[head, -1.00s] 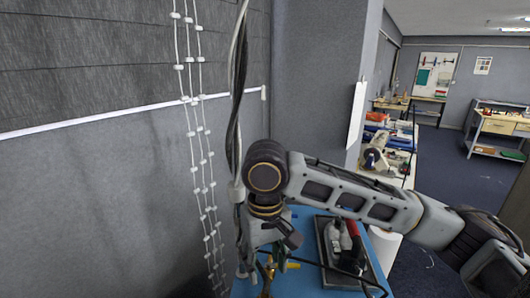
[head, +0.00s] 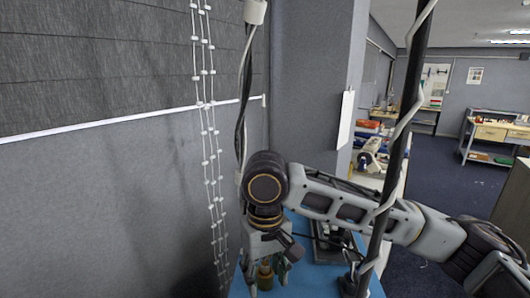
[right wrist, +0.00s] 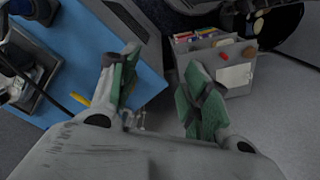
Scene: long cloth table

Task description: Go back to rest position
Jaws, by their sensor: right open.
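My right arm comes in from the right in the head view and bends down at the wrist. My right gripper (head: 266,266) points down over the blue work surface (head: 300,281), close to the grey wall. In the right wrist view its two green-padded fingers (right wrist: 160,92) stand wide apart with nothing held between them. A small brownish item (head: 264,277) shows between the fingers in the head view, seemingly below or behind them. My left gripper is in neither view.
A dark tray (head: 327,246) with tools lies on the blue surface. A dark pole with a pale cable (head: 397,150) stands before my right arm in the picture. Beaded cords (head: 210,150) hang by the wall. A grey box with colourful contents (right wrist: 222,68) is near the right finger.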

